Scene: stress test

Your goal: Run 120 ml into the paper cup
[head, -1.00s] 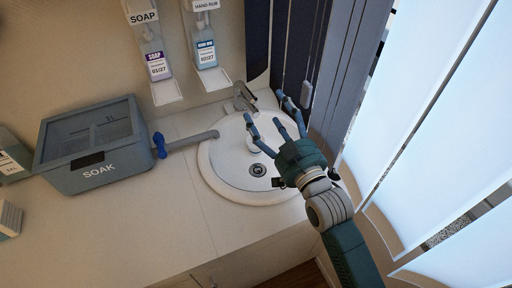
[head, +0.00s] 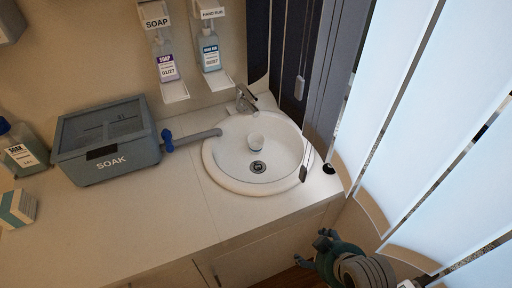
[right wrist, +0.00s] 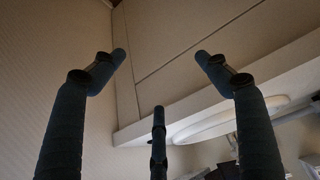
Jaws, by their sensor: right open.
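My right gripper (head: 325,238) is low at the right in the head view, in front of the counter edge and well apart from the cup. In the right wrist view its fingers (right wrist: 160,62) are spread with nothing between them. My left gripper is in neither view.
A grey SOAK tank (head: 107,163) with a blue-valved spout (head: 195,136) stands left of the sink. Soap (head: 165,60) and hand rub (head: 210,52) dispensers hang behind. A bottle (head: 22,150) and small box (head: 16,208) stand far left. Blinds (head: 400,120) hang close at right. The front counter is clear.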

